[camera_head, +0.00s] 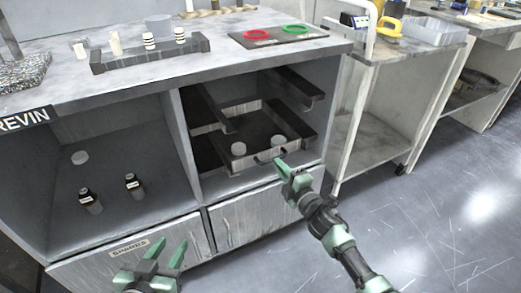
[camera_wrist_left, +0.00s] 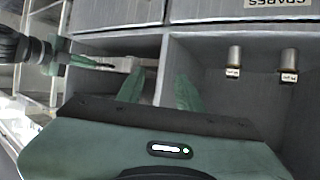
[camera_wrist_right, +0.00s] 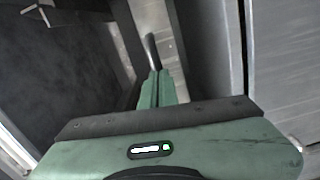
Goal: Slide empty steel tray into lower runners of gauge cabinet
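The gauge cabinet's right bay (camera_head: 262,185) has dark upper runners (camera_head: 300,88) and lower runners below them. A tray with a dark floor and pale back wall (camera_head: 240,107) sits inside at the lower level. My right gripper (camera_head: 281,166) is at the dark front handle (camera_head: 265,155). In the right wrist view its fingers (camera_wrist_right: 155,88) are together on a dark bar (camera_wrist_right: 151,50). My left gripper (camera_head: 160,260) is open and empty before the cabinet; its fingers (camera_wrist_left: 160,92) are apart.
On top stand a block rack (camera_head: 150,55) and a mat with red and green rings (camera_head: 290,37). A white cart (camera_head: 385,105) stands right of the cabinet. The floor at right is clear.

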